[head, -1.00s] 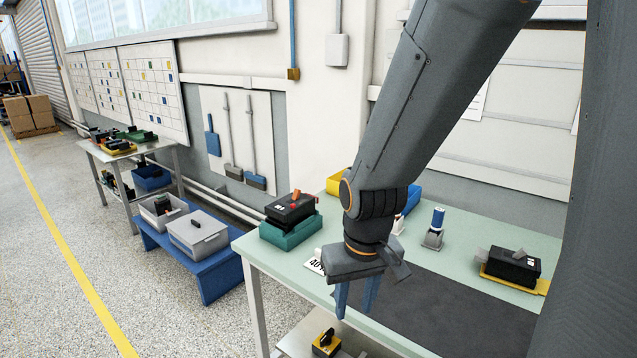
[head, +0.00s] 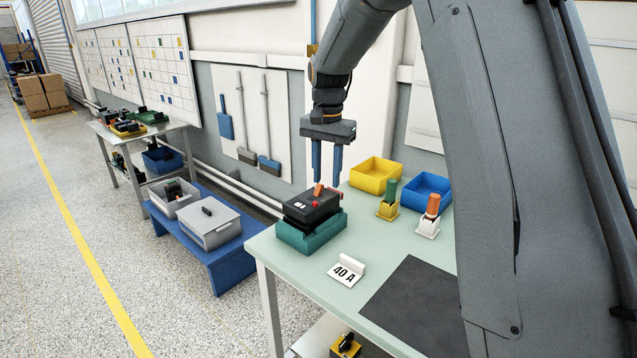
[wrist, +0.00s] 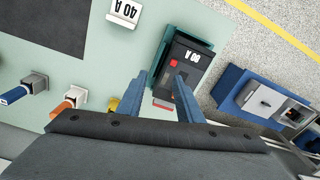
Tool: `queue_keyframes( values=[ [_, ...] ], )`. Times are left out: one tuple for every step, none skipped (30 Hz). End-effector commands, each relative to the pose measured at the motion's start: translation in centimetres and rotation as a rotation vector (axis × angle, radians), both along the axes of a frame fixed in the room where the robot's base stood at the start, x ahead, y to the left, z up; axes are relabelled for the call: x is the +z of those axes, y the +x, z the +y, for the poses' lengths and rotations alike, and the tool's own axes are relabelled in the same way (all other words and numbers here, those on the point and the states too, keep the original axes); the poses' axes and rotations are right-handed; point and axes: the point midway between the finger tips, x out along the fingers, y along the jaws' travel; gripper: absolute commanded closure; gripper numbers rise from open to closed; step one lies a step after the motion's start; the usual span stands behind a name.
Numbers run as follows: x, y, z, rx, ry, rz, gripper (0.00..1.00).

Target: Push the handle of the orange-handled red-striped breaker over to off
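The orange-handled breaker (head: 310,207) is a black block on a teal base (head: 310,237) at the table's left end. Its orange handle (head: 319,189) sticks up from the top, with red marks beside it. My gripper (head: 327,184) points down just above and behind the breaker, its two blue fingers parted with a gap between them. The fingers hold nothing. In the wrist view the breaker (wrist: 188,64) lies beyond the fingertips, and the right finger overlaps its near part. Whether a fingertip touches the handle I cannot tell.
A "40 A" sign (head: 347,272) and a dark mat (head: 412,300) lie to the right on the table. Yellow (head: 376,178) and blue (head: 428,190) bins and small holders with green and orange items stand behind. My arm hides the table's right part.

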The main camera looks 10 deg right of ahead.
Motion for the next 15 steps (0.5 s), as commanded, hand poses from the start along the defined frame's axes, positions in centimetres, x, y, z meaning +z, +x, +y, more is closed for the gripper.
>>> queue_keyframes(
  values=[
    [0.3,2.0,0.1,-0.047,0.002,0.005,0.67],
    [0.6,2.8,0.1,-0.076,0.001,0.009,0.67],
    [0.9,3.9,0.1,-0.111,0.002,0.013,0.67],
    [1.1,4.5,0.2,-0.135,0.002,0.016,0.67],
    [1.4,5.1,0.2,-0.157,0.002,0.019,0.67],
    [1.6,5.7,0.2,-0.18,0.003,0.022,0.67],
    [1.8,6.1,0.2,-0.195,0.002,0.024,0.67],
    [1.9,6.4,0.3,-0.208,0.002,0.025,0.67],
    [2.0,6.7,0.3,-0.221,0.003,0.028,0.67],
    [2.0,6.8,0.4,-0.227,0.002,0.03,0.67],
    [2.0,6.9,0.4,-0.232,0.002,0.03,0.67],
    [1.9,7.0,0.4,-0.237,0.002,0.03,0.67],
    [1.7,7.0,0.4,-0.239,0.002,0.032,0.67],
    [1.4,7.0,0.4,-0.24,0.002,0.032,0.67],
    [1.0,7.0,0.4,-0.24,0.002,0.033,0.67]
  ],
)
